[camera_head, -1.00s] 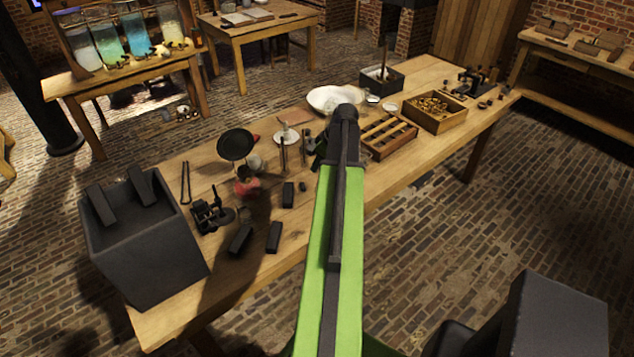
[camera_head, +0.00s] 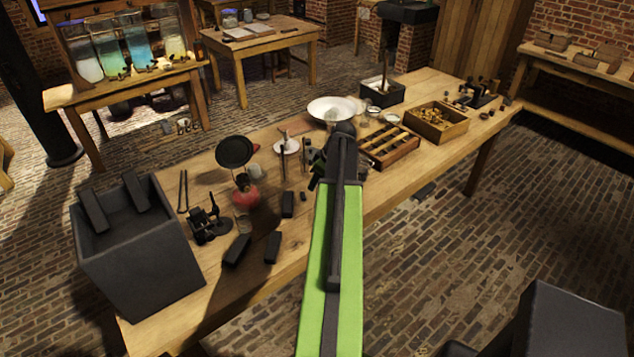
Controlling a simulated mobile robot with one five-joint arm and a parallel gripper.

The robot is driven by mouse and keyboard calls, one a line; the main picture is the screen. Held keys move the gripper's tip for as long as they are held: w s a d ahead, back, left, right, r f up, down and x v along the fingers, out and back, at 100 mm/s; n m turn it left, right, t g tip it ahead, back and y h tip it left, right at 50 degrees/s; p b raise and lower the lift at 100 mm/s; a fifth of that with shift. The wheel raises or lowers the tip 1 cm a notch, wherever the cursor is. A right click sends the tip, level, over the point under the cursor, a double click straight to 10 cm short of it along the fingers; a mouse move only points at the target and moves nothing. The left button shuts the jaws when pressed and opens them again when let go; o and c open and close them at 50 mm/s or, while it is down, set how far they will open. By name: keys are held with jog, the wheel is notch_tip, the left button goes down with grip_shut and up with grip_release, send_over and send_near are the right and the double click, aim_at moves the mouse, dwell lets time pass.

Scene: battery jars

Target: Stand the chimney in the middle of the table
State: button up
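The long wooden table (camera_head: 345,215) runs diagonally through the view. I cannot pick out a chimney with certainty. A small pale, glassy piece (camera_head: 254,171) stands behind a lamp with a red base (camera_head: 246,196) and a round black disc (camera_head: 235,152), left of the table's middle. A faint clear glass (camera_head: 243,223) is just in front of the lamp's base. My gripper (camera_head: 316,177) hangs over the table's middle, right of the lamp. My own arm covers most of it, and whether it holds anything is hidden.
A dark square jar (camera_head: 145,262) stands at the near left end, with several black blocks (camera_head: 237,250) beside it. A white bowl (camera_head: 337,107), a slatted wooden rack (camera_head: 392,146) and a wooden box (camera_head: 436,122) stand beyond my gripper. Bare wood shows along the front edge.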

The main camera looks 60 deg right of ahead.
jog(key=shift+o, duration=0.7)
jog(key=shift+r+p, duration=0.55)
jog(key=p+v, duration=1)
jog(key=v, duration=0.1)
jog(key=shift+s+r, duration=0.1)
jog(key=shift+a, duration=0.1)
